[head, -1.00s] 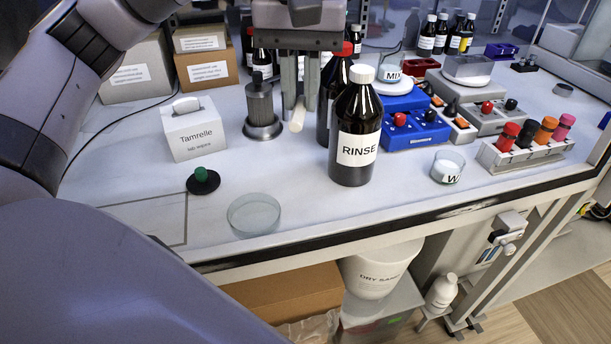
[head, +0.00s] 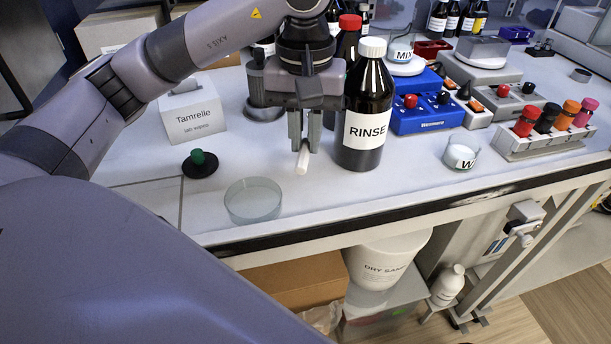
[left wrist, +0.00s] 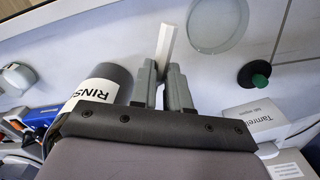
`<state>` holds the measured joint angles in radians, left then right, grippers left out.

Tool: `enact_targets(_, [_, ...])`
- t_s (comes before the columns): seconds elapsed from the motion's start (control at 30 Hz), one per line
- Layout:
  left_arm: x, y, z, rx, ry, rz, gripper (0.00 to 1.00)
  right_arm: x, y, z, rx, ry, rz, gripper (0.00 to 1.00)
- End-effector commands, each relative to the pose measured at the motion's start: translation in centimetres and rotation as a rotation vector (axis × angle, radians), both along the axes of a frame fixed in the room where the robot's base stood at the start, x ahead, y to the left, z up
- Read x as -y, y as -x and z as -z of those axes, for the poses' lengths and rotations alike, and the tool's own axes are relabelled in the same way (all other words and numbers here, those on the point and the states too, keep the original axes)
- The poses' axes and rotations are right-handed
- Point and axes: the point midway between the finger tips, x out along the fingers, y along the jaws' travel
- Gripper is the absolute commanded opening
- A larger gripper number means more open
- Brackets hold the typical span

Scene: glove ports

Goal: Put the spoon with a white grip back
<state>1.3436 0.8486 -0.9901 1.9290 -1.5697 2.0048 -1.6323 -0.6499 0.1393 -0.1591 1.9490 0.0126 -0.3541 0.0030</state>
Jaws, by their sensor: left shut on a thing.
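My left gripper (head: 303,145) is shut on a thin, pale spoon with a white grip (head: 302,161); the white end points down and toward the bench's front. In the left wrist view, the white grip (left wrist: 164,45) juts out between the fingertips (left wrist: 161,75). The rest of the spoon is hidden by the fingers, so I cannot see its bowl. The spoon is just left of the brown RINSE bottle (head: 366,105); whether they touch is unclear. A grey metal holder (head: 262,110) stands behind the gripper, mostly hidden by it. My right gripper is not in view.
A shallow glass dish (head: 253,201) lies at front left. A black disc with a green knob (head: 198,163) and the Tamrelle wipes box (head: 195,113) stand further left. A small W dish (head: 461,156) and a marker rack (head: 548,140) are at right. Bench between is clear.

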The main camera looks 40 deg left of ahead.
Motion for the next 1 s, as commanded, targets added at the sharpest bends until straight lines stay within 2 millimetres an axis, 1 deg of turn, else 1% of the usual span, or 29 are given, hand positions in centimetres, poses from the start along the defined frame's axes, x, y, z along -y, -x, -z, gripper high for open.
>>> enact_targets(0.03, [0.0, 0.1, 1.1, -0.006, 0.0, 0.001, 0.0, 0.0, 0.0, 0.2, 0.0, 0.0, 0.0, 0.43])
enact_targets(0.1, [0.0, 0.1, 2.1, -0.004, 0.0, 0.001, 0.0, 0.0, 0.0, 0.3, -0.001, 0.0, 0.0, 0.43])
enact_targets(0.37, [0.0, 0.0, 4.0, -0.001, 0.0, 0.0, 0.0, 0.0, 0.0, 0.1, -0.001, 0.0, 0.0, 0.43])
enact_targets(0.6, [0.0, 0.1, 7.4, -0.003, -0.002, 0.001, 0.0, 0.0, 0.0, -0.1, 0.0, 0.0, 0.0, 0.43])
enact_targets(0.67, [0.0, 0.1, 7.7, 0.0, -0.001, 0.001, 0.0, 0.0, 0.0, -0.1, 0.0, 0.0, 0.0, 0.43])
enact_targets(0.87, [0.0, 0.0, 7.7, 0.001, 0.0, 0.001, 0.0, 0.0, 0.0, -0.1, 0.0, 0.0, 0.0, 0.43])
enact_targets(1.0, [0.0, 0.0, 8.1, 0.001, 0.0, 0.001, 0.0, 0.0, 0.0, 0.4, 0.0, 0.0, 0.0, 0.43])
